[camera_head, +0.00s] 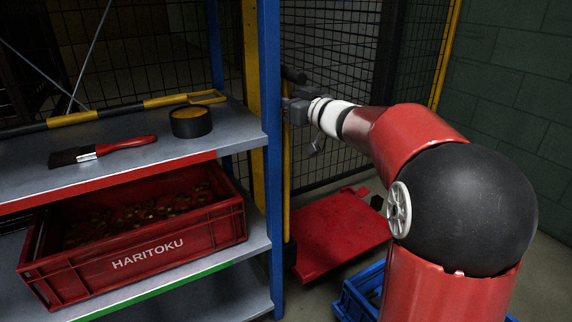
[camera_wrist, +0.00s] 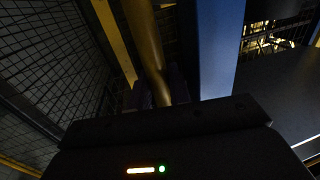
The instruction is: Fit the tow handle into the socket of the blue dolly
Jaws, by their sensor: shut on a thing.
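My gripper (camera_head: 294,108) is shut on a slim yellow pole, seemingly the tow handle (camera_head: 286,172), beside the shelf's blue post. The pole hangs about upright, with a dark piece at its top and a dark lower end near the red platform. In the wrist view the yellow pole (camera_wrist: 147,45) runs between the fingers of my gripper (camera_wrist: 155,94). A blue frame (camera_head: 358,292), likely the blue dolly, is on the floor at the bottom, largely hidden by my arm. Its socket cannot be made out.
A red flat dolly (camera_head: 340,236) lies on the floor behind the blue one. The shelf unit (camera_head: 273,200) at left holds a brush (camera_head: 110,150), a black tin (camera_head: 190,122), a yellow-and-black bar (camera_head: 120,112) and a red crate (camera_head: 150,258). Wire mesh (camera_head: 335,80) stands behind.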

